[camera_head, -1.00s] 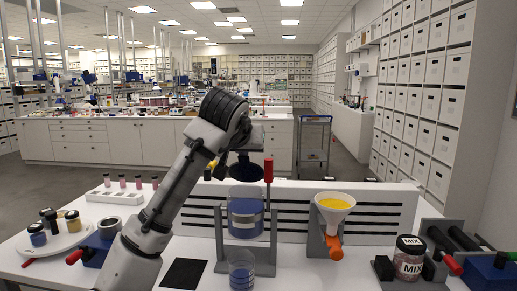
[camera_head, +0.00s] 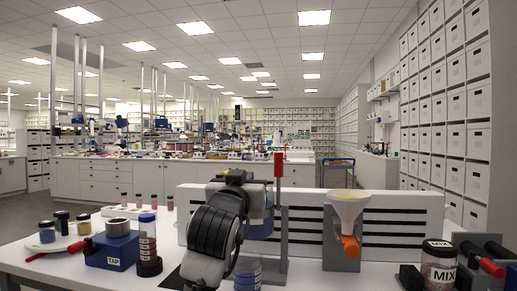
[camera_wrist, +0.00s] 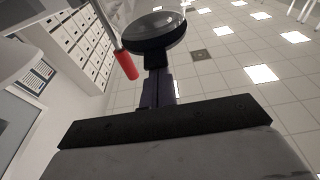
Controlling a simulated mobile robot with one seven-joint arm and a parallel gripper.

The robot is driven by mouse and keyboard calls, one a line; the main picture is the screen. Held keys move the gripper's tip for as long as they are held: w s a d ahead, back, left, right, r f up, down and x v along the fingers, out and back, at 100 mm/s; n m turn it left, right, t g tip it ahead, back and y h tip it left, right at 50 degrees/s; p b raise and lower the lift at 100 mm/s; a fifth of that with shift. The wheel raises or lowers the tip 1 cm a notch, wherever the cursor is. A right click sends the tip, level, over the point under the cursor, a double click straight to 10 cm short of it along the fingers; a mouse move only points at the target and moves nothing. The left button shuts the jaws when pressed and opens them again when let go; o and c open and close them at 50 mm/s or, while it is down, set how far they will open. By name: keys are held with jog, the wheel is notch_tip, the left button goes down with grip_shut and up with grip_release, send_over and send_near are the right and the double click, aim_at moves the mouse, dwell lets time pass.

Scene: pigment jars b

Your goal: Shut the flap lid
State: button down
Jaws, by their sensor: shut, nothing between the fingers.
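In the wrist view my gripper (camera_wrist: 158,88) is shut and empty, its dark fingers together. Just beyond the fingertips is a round, dark, glossy disc (camera_wrist: 155,32), which looks like the flap lid. I cannot tell whether the fingers touch it. A red-tipped rod (camera_wrist: 125,64) is beside the disc. In the head view the same red-topped post (camera_head: 278,166) stands at the blue vessel (camera_head: 262,228). My arm's thick black joint covers the vessel's left side, and the lid cannot be made out there.
A white funnel (camera_head: 348,205) with an orange spout stands right of the vessel. A MIX jar (camera_head: 438,268) is at the right front. A blue TAP block (camera_head: 112,250) and dark-lidded jars are at left. A slotted white panel (camera_head: 400,222) runs behind.

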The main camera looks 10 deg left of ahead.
jog(key=shift+s+f+b, duration=0.1)
jog(key=shift+f+b, duration=0.55)
jog(key=shift+f, duration=0.5)
